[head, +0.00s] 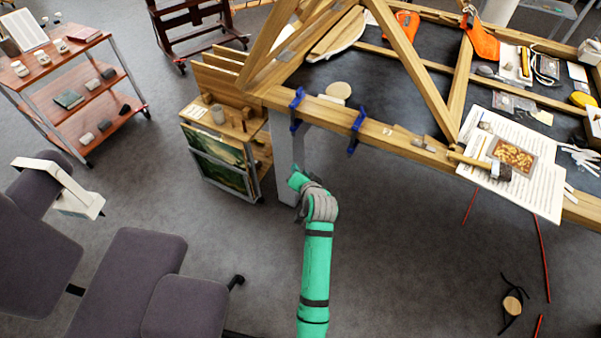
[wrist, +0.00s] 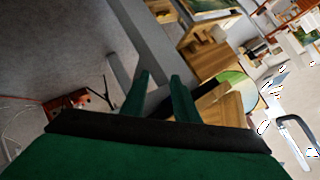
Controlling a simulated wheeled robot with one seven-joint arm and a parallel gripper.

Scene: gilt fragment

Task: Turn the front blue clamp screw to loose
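Two blue clamps grip the wooden beam along the table's near edge in the head view: a left clamp (head: 296,108) and a right clamp (head: 357,130). Which one counts as the front one is not clear, and their screws are too small to read. My gripper (head: 293,177) is below the beam, in front of a pale table leg, apart from both clamps. In the wrist view, my gripper's two dark green fingers (wrist: 160,78) stand apart with nothing between them. I cannot make out either clamp in the wrist view.
A small wooden cabinet (head: 222,135) stands left of the pale leg (head: 284,165). A grey padded chair (head: 135,275) fills the lower left, and a red-brown trolley (head: 75,90) is behind it. Papers (head: 540,180) overhang the table's right side. Floor below the beam is mostly clear.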

